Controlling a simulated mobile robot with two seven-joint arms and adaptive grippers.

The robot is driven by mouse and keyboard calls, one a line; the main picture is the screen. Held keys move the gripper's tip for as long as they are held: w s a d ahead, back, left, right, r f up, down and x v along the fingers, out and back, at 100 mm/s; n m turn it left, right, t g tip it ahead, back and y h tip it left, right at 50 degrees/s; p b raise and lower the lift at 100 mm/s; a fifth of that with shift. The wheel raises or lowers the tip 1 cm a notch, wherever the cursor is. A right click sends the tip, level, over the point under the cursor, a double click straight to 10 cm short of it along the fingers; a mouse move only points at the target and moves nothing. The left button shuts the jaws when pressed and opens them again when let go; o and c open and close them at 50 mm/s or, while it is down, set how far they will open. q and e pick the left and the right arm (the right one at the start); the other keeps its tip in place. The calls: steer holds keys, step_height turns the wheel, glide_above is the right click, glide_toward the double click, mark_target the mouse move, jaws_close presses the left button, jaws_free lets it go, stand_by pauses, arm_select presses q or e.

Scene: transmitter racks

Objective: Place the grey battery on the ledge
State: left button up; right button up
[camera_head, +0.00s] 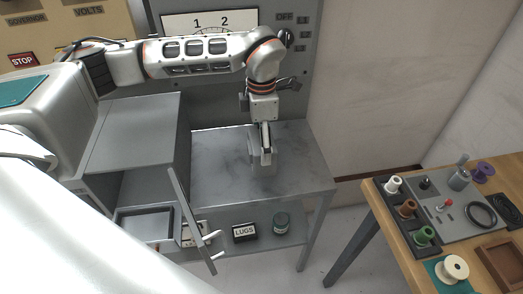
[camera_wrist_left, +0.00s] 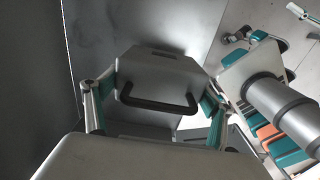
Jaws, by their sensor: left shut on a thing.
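My left gripper (camera_head: 265,157) hangs over the grey metal table (camera_head: 218,165) in the head view, pointing down. It is shut on the grey battery, which is small and mostly hidden by the gripper there. In the left wrist view the grey battery (camera_wrist_left: 165,70) has a black handle, and the fingers of my left gripper (camera_wrist_left: 153,100) sit on either side of it. I cannot tell whether the battery touches the tabletop. A higher flat grey surface (camera_head: 135,125) adjoins the table on the left. I cannot tell which surface is the ledge. My right gripper is not seen.
A grey panel with a dial (camera_head: 210,22) stands behind the table. Below are an open drawer (camera_head: 145,212), a tilted grey panel (camera_head: 190,215), a LUGS box (camera_head: 245,233) and a dark jar (camera_head: 281,222). A wooden bench (camera_head: 385,245) with spools stands right. The tabletop around the gripper is clear.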

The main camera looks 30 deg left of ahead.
arm_select(q)
steer(key=shift+w+f, duration=0.1)
steer(key=shift+f, duration=1.65)
steer(key=shift+f, duration=0.15)
steer(key=o, duration=2)
step_height(320, 180, up, 12)
steer(key=shift+r, duration=0.15)
